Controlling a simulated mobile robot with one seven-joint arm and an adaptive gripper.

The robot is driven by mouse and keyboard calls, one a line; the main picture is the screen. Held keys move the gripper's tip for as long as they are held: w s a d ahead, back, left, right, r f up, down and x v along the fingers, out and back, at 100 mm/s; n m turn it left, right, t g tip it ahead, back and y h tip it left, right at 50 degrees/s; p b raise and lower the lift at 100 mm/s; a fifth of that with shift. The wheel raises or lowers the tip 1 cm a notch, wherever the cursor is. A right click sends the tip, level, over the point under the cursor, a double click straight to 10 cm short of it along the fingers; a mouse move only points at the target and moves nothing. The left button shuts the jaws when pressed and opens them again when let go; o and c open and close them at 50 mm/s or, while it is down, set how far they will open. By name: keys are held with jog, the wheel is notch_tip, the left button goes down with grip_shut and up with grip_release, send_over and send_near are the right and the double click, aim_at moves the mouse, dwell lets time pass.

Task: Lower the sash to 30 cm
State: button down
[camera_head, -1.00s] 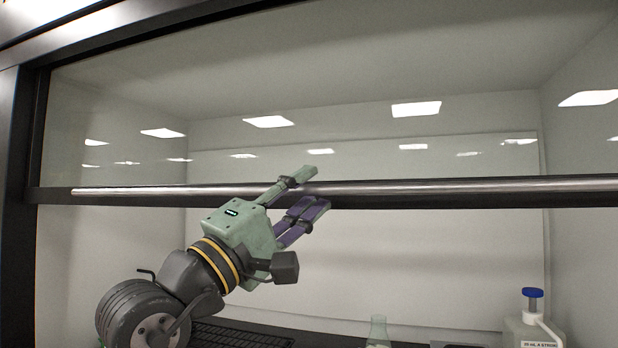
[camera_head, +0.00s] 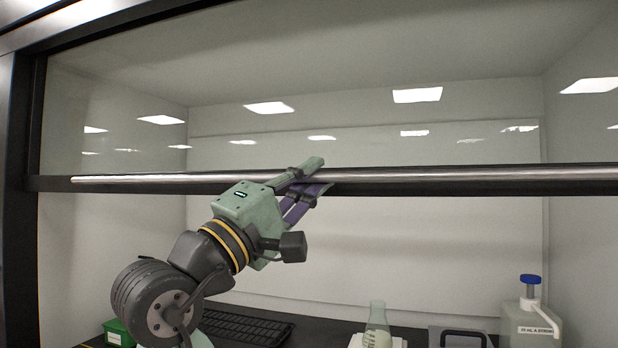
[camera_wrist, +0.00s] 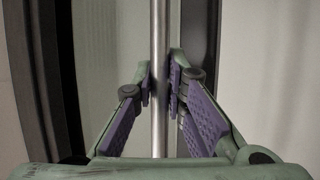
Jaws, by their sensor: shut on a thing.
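The sash is a glass pane (camera_head: 350,130) with a dark bottom frame and a long metal handle bar (camera_head: 450,175) across it. The bar runs nearly level, well above the worktop, with an open gap below it. My gripper (camera_head: 312,178) is at the middle-left of the bar, one finger over it and the others under it. In the wrist view the bar (camera_wrist: 160,120) runs upright between the purple-padded fingers (camera_wrist: 160,85), which are closed around it. The finger contact on the bar's far side is partly hidden.
Inside the hood, a flask (camera_head: 377,325), a bottle with a blue cap (camera_head: 530,315), a grey tray with a dark handle (camera_head: 462,338), a black rack (camera_head: 245,328) and a green box (camera_head: 118,332) stand low on the dark worktop. The space directly below the bar is clear.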

dwell(0.6)
notch_tip(320, 180, down, 17)
jog(key=b, duration=1.2)
jog(key=shift+f, duration=0.2)
jog(key=c, duration=1.6)
grip_release()
jog(key=v, duration=1.2)
jog(key=shift+r, duration=0.1)
